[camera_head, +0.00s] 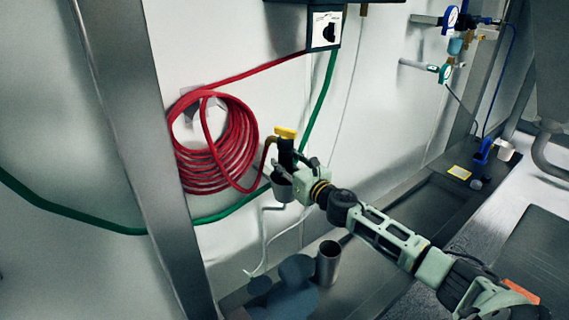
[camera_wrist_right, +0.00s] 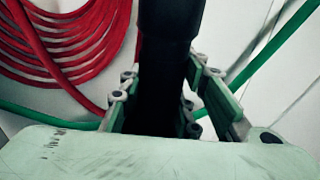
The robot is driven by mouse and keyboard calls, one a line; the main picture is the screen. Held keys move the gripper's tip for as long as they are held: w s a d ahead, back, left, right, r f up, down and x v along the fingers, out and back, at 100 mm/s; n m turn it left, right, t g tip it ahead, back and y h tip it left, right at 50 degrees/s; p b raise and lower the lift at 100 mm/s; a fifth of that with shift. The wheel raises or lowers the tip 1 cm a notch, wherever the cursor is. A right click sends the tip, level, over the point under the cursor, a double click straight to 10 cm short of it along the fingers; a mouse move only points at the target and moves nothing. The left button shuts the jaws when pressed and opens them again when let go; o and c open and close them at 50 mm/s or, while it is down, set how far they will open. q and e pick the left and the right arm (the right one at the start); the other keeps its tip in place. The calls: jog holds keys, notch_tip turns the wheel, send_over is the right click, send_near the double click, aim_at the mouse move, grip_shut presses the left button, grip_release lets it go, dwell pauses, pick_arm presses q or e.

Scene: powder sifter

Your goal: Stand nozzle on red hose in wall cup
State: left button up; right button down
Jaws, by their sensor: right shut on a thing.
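The black nozzle (camera_head: 286,152) with a yellow top is roughly upright near the wall. My right gripper (camera_head: 290,176) is shut on it, reaching in from the right. In the right wrist view the dark nozzle body (camera_wrist_right: 165,50) stands between the two green-grey fingers (camera_wrist_right: 168,105). The grey wall cup (camera_head: 282,190) shows directly below the nozzle; I cannot tell whether the lower end is inside it. The red hose (camera_head: 215,150) hangs coiled on the wall to the left and runs to the nozzle. It also shows in the right wrist view (camera_wrist_right: 70,40). My left gripper is not in view.
A green hose (camera_head: 235,212) runs along the wall behind the gripper. A metal cylinder (camera_head: 328,262) stands on the dark ledge below. A steel post (camera_head: 150,150) rises left of the coil. A control box (camera_head: 325,28) is above. Gauges (camera_head: 447,72) are at the upper right.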

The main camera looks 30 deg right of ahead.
jog(key=c, duration=1.3)
grip_release()
jog(key=shift+o, duration=0.4)
jog(key=shift+s+f, duration=0.1)
jog(key=shift+f, duration=0.05)
jog(key=s, duration=1.2)
jog(key=shift+d, duration=0.15)
